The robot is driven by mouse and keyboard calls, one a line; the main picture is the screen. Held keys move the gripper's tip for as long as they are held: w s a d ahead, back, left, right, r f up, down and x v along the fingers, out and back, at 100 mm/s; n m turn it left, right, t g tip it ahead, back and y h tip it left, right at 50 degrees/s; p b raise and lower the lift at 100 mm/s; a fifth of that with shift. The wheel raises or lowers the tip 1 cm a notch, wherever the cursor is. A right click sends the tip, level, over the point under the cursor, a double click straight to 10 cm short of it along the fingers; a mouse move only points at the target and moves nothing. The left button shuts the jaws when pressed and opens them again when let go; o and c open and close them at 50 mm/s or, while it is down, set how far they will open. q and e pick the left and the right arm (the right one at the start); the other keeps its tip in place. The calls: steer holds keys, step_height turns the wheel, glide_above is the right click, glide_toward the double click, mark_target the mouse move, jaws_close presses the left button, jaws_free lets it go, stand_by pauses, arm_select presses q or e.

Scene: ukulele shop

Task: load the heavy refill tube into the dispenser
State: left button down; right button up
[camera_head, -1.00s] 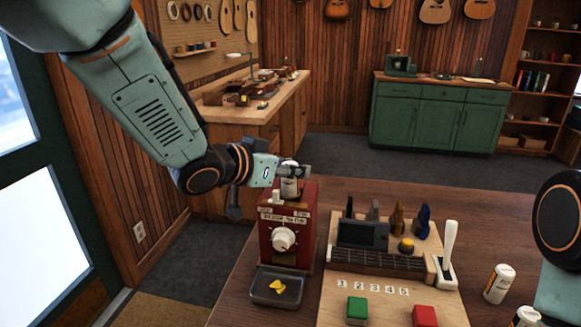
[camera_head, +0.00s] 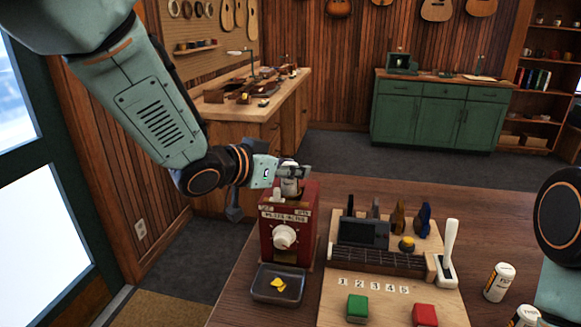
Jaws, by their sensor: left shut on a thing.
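The red dispenser (camera_head: 288,228) stands upright at the table's left side, with a white knob on its front and a dark tray (camera_head: 277,286) below holding yellow picks. My left gripper (camera_head: 291,173) is at the dispenser's top, shut on a white refill tube (camera_head: 290,187). The tube is upright over the top of the dispenser; its lower end is hard to see, so I cannot tell how deep it sits. Two more white tubes stand at the table's right, one whole (camera_head: 498,282) and one cut by the bottom edge (camera_head: 525,317). My right gripper is out of view.
A wooden board (camera_head: 385,300) beside the dispenser carries a fretboard, a dark box, a white lever (camera_head: 448,250), a green button (camera_head: 357,308) and a red button (camera_head: 424,315). My right arm is at the right edge. The table behind the board is clear.

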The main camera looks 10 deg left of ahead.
arm_select(q)
steer(key=shift+f, duration=0.4)
steer(key=c, duration=1.3)
jaws_free()
steer(key=shift+o, duration=0.2)
steer(key=p+v, duration=0.3)
steer(key=v, duration=0.8)
steer(key=shift+a+f, duration=0.1)
